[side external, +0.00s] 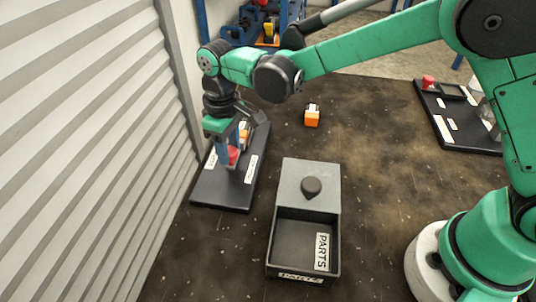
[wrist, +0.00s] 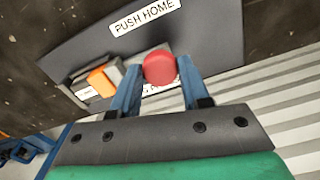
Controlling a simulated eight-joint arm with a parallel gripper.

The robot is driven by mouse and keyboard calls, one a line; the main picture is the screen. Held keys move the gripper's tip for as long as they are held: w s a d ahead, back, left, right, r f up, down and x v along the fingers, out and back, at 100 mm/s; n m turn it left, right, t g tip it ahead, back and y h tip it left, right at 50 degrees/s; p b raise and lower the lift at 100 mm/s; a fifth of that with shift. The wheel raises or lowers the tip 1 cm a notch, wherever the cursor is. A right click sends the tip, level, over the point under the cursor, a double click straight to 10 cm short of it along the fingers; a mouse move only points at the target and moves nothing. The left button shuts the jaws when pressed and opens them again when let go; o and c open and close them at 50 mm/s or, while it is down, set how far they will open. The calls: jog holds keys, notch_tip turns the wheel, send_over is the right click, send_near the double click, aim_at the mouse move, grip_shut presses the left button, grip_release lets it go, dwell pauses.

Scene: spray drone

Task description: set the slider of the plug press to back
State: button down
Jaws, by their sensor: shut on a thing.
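The plug press is a dark flat plate (side external: 222,193) with white labels, near the corrugated wall at the left. In the wrist view the plate (wrist: 205,45) shows a label that reads PUSH HOME; another label is partly hidden behind my gripper. A red round knob (side external: 233,154), which looks like the slider's handle, stands on the plate. My gripper (side external: 233,157) points down over the plate and is shut on this knob. In the wrist view the knob (wrist: 159,67) sits between the two blue fingertips. An orange and grey part (wrist: 101,83) lies on the plate beside my gripper. The slider's track is hidden.
A grey box marked PARTS (side external: 277,240) with a dark knob (side external: 311,186) stands right of the press. A small orange and white block (side external: 312,117) lies behind it. Another dark plate (side external: 480,140) is at the right. The corrugated wall (side external: 120,130) is close on the left.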

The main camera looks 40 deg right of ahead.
jog(key=shift+a, duration=0.1)
dwell(0.6)
jog(key=shift+s+a, duration=1.95)
jog(key=shift+c, duration=2.1)
grip_release()
jog(key=shift+d+r, duration=0.1)
jog(key=shift+r, duration=0.05)
notch_tip(320, 180, up, 5)
jog(key=shift+r, duration=0.2)
